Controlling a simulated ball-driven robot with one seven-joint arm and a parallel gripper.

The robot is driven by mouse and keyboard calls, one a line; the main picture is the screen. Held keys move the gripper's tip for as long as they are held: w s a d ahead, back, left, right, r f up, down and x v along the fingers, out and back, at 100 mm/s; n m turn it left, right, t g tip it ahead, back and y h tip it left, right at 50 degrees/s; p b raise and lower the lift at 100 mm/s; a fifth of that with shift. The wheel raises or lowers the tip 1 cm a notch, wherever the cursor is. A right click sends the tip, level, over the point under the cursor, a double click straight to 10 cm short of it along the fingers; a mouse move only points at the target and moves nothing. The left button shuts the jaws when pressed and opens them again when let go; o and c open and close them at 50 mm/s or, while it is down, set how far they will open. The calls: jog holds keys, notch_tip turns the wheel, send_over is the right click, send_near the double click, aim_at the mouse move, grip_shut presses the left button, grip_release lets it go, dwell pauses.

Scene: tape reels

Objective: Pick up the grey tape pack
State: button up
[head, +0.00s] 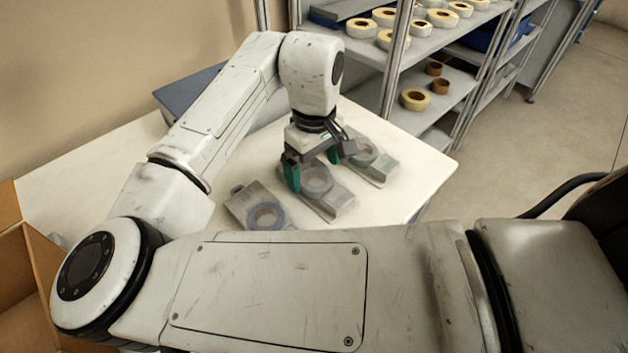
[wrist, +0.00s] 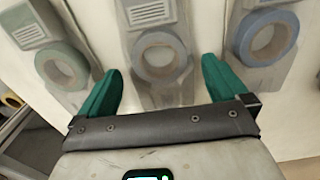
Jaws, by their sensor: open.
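Three tape packs lie side by side on the white table (head: 415,160). The grey tape pack (head: 318,181) is the middle one, a flat grey pack with a round reel; in the wrist view its reel (wrist: 160,38) shows between my fingers. My gripper (head: 318,172) is open, its green fingertips on either side of the grey pack. In the wrist view my gripper (wrist: 160,92) has one finger at each side of it. I cannot tell whether the fingers touch it. The blue-ringed pack (head: 264,215) is to the left and the green-tinted pack (head: 377,162) to the right in the head view.
A shelf rack (head: 437,55) with several tape rolls stands behind the table. A cardboard box (head: 25,270) is at the left edge. A blue-grey case (head: 190,88) lies at the table's back. The neighbouring packs leave narrow gaps beside my fingers.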

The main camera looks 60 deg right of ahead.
aim_at(313, 181)
jog(key=shift+f, duration=1.4)
jog(key=shift+c, duration=0.2)
jog(key=c, duration=0.9)
jog(key=shift+o, duration=0.2)
